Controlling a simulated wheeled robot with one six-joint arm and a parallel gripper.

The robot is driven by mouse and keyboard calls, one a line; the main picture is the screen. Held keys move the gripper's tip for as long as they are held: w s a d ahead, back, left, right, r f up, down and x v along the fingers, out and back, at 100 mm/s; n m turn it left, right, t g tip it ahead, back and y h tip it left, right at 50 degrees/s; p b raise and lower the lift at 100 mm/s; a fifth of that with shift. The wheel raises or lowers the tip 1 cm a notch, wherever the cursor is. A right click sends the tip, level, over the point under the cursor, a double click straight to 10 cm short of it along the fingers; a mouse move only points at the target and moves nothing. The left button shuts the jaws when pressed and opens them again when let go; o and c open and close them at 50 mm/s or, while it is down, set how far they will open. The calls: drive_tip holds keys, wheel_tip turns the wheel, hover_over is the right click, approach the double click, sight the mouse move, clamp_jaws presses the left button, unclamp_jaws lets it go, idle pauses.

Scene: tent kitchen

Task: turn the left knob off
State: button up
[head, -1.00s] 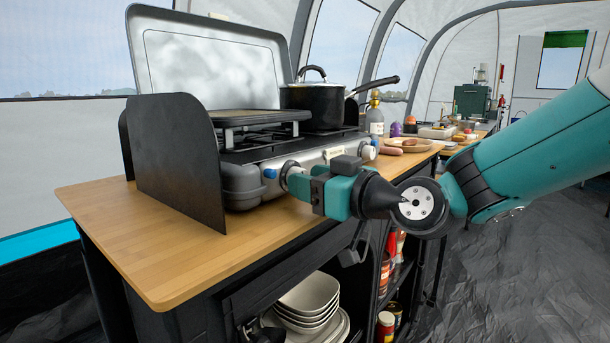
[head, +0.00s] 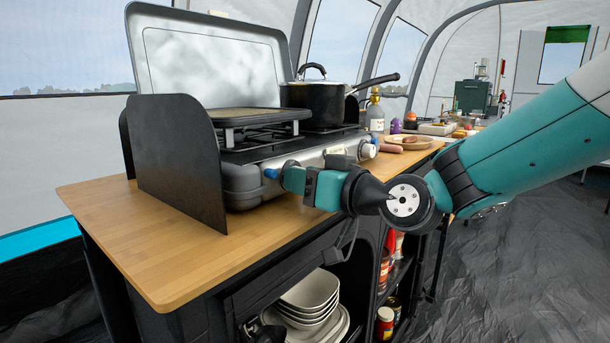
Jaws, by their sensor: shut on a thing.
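The camping stove (head: 245,190) stands on the wooden counter, with its front panel facing my arm. My gripper (head: 284,178) is at the left part of that panel, just right of a small blue button (head: 271,173). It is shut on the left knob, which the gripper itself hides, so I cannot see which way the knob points. The right knob (head: 367,151), pale and round, sits farther along the panel, free of my gripper.
A lidded black pot (head: 318,105) stands on the right burner, its handle pointing right. A griddle (head: 250,117) covers the left side. A dark side shield (head: 180,160) stands left of my gripper. A plate of food (head: 408,143) and a bottle (head: 375,115) are beyond the stove.

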idle(0.3)
drive_tip(key=o, duration=0.7)
drive_tip(key=shift+c, duration=0.2)
drive_tip(key=shift+d, duration=0.15)
drive_tip(key=b+v, duration=0.2)
drive_tip(key=v, duration=1.5)
drive_tip(key=shift+b, duration=0.35)
drive_tip(key=shift+s+f, duration=0.1)
drive_tip(key=shift+s, duration=0.1)
